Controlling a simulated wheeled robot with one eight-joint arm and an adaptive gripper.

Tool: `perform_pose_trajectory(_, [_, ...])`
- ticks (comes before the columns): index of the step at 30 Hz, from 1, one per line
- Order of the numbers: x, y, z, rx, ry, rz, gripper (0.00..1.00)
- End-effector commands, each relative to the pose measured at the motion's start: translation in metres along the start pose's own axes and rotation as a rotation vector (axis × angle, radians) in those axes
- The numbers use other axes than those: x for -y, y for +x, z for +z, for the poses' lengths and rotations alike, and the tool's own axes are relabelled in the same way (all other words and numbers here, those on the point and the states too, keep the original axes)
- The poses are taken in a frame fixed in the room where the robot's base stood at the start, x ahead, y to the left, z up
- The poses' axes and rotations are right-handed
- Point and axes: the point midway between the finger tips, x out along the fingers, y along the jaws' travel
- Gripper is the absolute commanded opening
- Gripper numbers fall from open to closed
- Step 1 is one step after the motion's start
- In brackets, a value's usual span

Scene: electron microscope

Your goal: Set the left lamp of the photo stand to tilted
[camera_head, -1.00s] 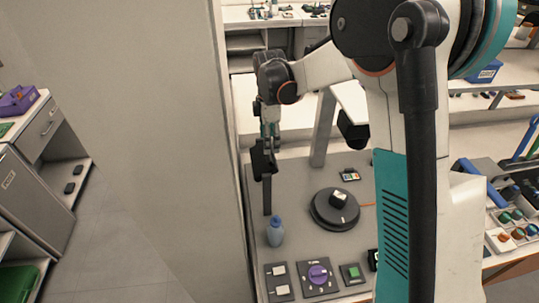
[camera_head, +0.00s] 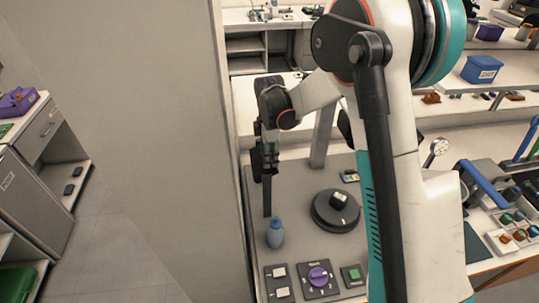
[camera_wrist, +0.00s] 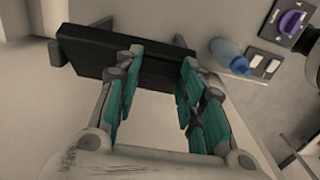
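The photo stand has a grey base (camera_head: 300,200) with an upright column (camera_head: 322,130) at the back. Its left lamp is a black head (camera_head: 258,161) on a thin dark post (camera_head: 267,196) at the base's left edge. In the wrist view the lamp head (camera_wrist: 100,52) is a dark slab lying across the picture ahead of my fingers. My gripper (camera_wrist: 162,68) is open, its teal-padded fingers apart at the slab's near side; contact cannot be told. In the head view my gripper (camera_head: 268,140) is just above the lamp, small and partly merged with it.
A blue bottle (camera_head: 275,234) stands in front of the lamp post. A black turntable (camera_head: 335,212) is to its right. A purple knob panel (camera_head: 318,277) and a green button box (camera_head: 353,275) lie in front. A grey wall (camera_head: 180,130) is close on the left.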

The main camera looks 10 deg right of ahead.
Motion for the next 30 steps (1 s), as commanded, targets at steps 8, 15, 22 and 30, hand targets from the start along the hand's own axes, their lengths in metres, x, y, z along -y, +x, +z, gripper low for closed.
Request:
perform_pose_trajectory(8, [0.0001, 0.0009, -0.0043, 0.042, -0.003, -0.001, 0.13])
perform_pose_trajectory(15, [0.0000, -0.0011, -0.0084, 0.118, 0.000, 0.000, 0.13])
perform_pose_trajectory(22, [-0.0001, -0.0015, -0.0080, 0.118, 0.000, 0.000, 0.41])
perform_pose_trajectory(30, [-0.0001, -0.0016, -0.0078, 0.117, 0.000, 0.000, 0.57])
